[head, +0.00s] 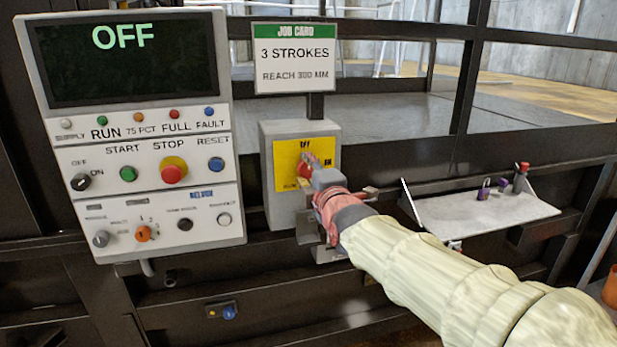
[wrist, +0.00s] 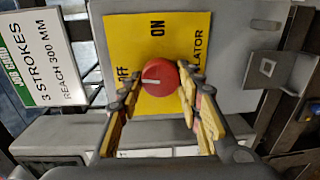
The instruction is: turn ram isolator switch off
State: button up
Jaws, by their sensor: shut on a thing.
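The ram isolator switch is a red round knob (wrist: 160,77) on a yellow plate (wrist: 200,30) marked OFF and ON. In the wrist view its white pointer line lies toward the left, where OFF is printed. My gripper (wrist: 158,88) has its yellow-padded fingers on either side of the knob and is shut on it. In the head view the yellow plate (head: 286,160) sits on a grey box (head: 269,132), with OFF at the top and ON at the right. There my gripper (head: 308,170) partly hides the knob.
A control panel (head: 140,215) left of the box has a screen (head: 125,60) reading OFF, with buttons and knobs below. A job card (head: 294,58) hangs above the box. A shelf (head: 480,222) at the right holds padlock-like items. Dark rails run behind.

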jog(key=shift+n, duration=0.7)
jog(key=o, duration=1.1)
jog(key=shift+o, duration=0.3)
jog(key=v, duration=1.2)
jog(key=shift+a, duration=0.15)
